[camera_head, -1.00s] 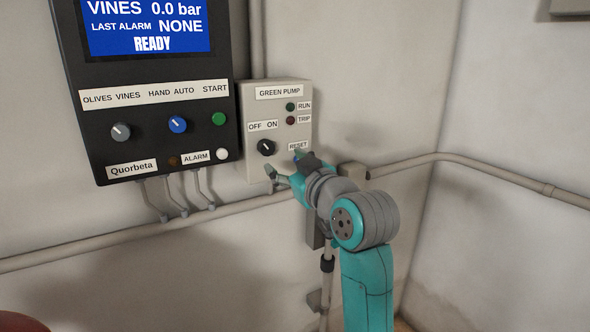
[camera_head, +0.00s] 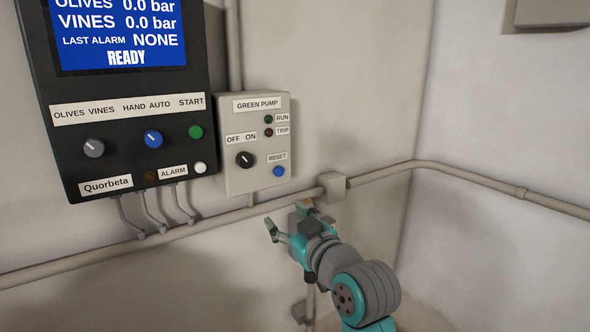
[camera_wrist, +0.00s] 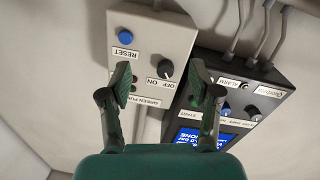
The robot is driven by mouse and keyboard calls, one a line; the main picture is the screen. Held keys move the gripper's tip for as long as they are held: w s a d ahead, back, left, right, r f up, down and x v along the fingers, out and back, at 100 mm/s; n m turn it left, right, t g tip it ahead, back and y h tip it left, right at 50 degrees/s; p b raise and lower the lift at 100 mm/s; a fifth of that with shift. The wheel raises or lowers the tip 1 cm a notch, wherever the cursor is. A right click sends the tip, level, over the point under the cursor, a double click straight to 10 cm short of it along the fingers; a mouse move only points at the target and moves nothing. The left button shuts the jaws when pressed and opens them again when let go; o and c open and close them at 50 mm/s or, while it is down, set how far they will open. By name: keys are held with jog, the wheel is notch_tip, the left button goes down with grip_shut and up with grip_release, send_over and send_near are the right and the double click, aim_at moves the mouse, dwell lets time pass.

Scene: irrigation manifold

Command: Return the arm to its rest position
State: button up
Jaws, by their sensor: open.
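My gripper (camera_head: 290,221) is open and empty in the head view, at the end of my teal and grey arm. It is below the green pump box (camera_head: 254,145) and apart from it. In the wrist view my gripper (camera_wrist: 160,84) shows its two dark green fingers spread wide, with the pump box (camera_wrist: 147,62) beyond them. The blue reset button (camera_head: 279,171) is uncovered, and it also shows in the wrist view (camera_wrist: 125,37).
A black Quorbeta control panel (camera_head: 130,120) with a READY screen (camera_head: 118,35) hangs left of the pump box. A conduit (camera_head: 200,236) with a small junction box (camera_head: 333,186) runs along the wall near my gripper. The wall corner at right is clear.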

jog(key=s+d+f+m+h, duration=0.2)
jog(key=s+d+f, duration=0.3)
jog(key=f, duration=0.5)
jog(key=s+d+f+m+h, duration=0.15)
jog(key=s+d+f, duration=0.25)
jog(key=s+f, duration=0.45)
jog(key=s+d+f+m+h, duration=0.2)
jog(key=s+d+f, duration=0.2)
jog(key=f, duration=0.7)
jog(key=s+d+f+m+h, duration=0.1)
jog(key=s+d+f, duration=0.15)
jog(key=s, duration=0.25)
jog(key=s+d+f+m, duration=0.1)
jog(key=s+f, duration=0.2)
jog(key=s, duration=0.2)
jog(key=s+d+r+h, duration=0.1)
jog(key=s+d, duration=0.1)
jog(key=s, duration=1)
jog(key=s+d+r+m+h, duration=0.1)
jog(key=s+d, duration=0.1)
jog(key=s, duration=1)
jog(key=shift+s+d+r+g, duration=0.2)
jog(key=shift+s+g, duration=0.1)
jog(key=shift+s, duration=0.1)
